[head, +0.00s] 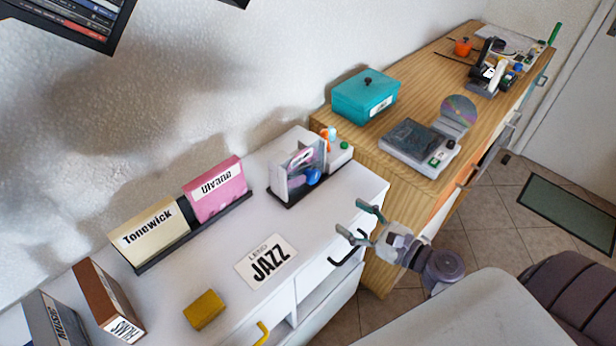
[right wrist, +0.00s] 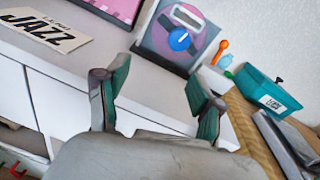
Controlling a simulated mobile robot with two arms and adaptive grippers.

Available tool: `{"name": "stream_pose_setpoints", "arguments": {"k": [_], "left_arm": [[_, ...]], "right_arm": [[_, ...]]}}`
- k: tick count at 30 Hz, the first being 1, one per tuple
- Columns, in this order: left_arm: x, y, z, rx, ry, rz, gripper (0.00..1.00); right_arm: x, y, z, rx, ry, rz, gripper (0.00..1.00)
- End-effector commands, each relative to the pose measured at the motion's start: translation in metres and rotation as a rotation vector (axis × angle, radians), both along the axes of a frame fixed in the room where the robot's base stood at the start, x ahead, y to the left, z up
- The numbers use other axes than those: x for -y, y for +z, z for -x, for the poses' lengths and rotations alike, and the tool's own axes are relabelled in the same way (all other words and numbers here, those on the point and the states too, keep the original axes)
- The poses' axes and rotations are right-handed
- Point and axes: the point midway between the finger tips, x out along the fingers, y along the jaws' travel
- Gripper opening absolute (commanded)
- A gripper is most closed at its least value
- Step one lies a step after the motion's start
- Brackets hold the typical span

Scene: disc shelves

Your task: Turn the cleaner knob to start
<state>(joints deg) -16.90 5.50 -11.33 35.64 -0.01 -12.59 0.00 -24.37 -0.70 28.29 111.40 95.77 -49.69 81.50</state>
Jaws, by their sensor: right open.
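The disc cleaner (head: 298,176) stands on the white cabinet near its right end. It is an upright grey unit on a dark base with a round blue knob (head: 313,175) on its front. In the right wrist view the blue knob (right wrist: 179,39) faces me with a pale line across it, and the cleaner's purple disc face (right wrist: 164,53) is behind it. My right gripper (head: 357,222) is open and empty, in front of and to the right of the cleaner, apart from the knob. Its spread fingers also show in the right wrist view (right wrist: 157,75). My left gripper is out of view.
A "JAZZ" card (head: 266,261) and a yellow block (head: 204,309) lie on the white cabinet (head: 330,222). Labelled boxes stand to the left. A teal box (head: 364,97) and a disc player (head: 420,148) sit on the wooden cabinet to the right.

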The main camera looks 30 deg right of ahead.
Motion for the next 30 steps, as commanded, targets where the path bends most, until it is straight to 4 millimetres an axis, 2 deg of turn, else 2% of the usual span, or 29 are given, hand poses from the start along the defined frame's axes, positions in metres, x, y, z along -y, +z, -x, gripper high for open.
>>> {"name": "stream_pose_setpoints", "arguments": {"k": [3,8,11,21,25,30], "left_arm": [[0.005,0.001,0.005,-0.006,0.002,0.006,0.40],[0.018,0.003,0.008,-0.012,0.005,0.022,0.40],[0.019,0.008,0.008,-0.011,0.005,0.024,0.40],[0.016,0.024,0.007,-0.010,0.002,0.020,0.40],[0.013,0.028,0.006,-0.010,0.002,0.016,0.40],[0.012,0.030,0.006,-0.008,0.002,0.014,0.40]], "right_arm": [[0.018,0.006,0.002,-0.002,-0.062,-0.159,0.67],[0.020,0.010,-0.007,0.002,-0.077,-0.210,0.67],[0.015,0.011,-0.021,0.004,-0.077,-0.207,0.67],[-0.010,0.011,-0.089,0.003,-0.075,-0.205,0.67],[-0.017,0.010,-0.109,0.001,-0.075,-0.203,0.67],[-0.022,0.009,-0.124,0.000,-0.075,-0.201,0.67]]}}
